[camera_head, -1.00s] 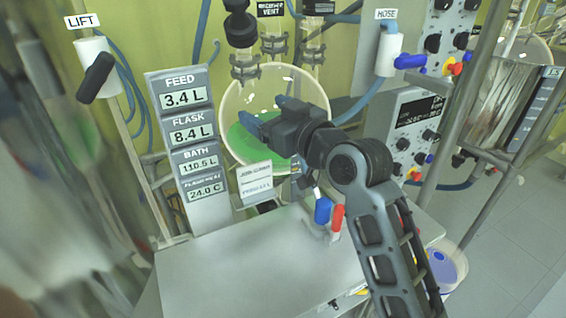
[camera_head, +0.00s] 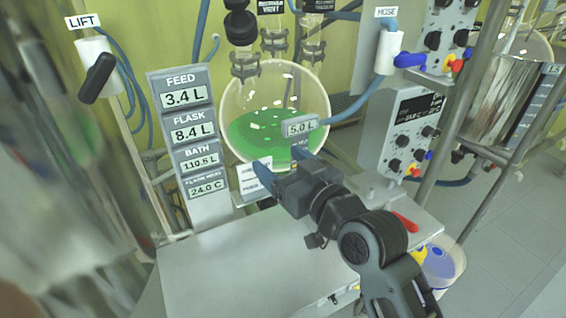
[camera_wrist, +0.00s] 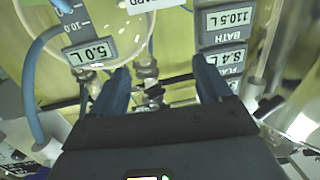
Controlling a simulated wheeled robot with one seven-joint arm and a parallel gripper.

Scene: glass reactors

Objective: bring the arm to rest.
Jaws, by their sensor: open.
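My gripper (camera_head: 283,172) is open and empty in the head view, in front of the lower part of a round glass flask (camera_head: 318,88) with green liquid in it. Its two blue fingers stand apart, and I cannot tell how close they are to the glass. My arm reaches in from the lower right above the grey bench top (camera_head: 215,265). In the wrist view the open fingers of my gripper (camera_wrist: 163,85) show with nothing between them, and a "5.0 L" label (camera_wrist: 92,50) lies to their left.
A display panel (camera_head: 181,130) with several readouts stands left of the flask. A control box (camera_head: 412,135) with knobs stands to the right. A lift handle (camera_head: 98,75) is at the left and a blue hose valve (camera_head: 408,60) at upper right. A bucket (camera_head: 445,265) stands at lower right.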

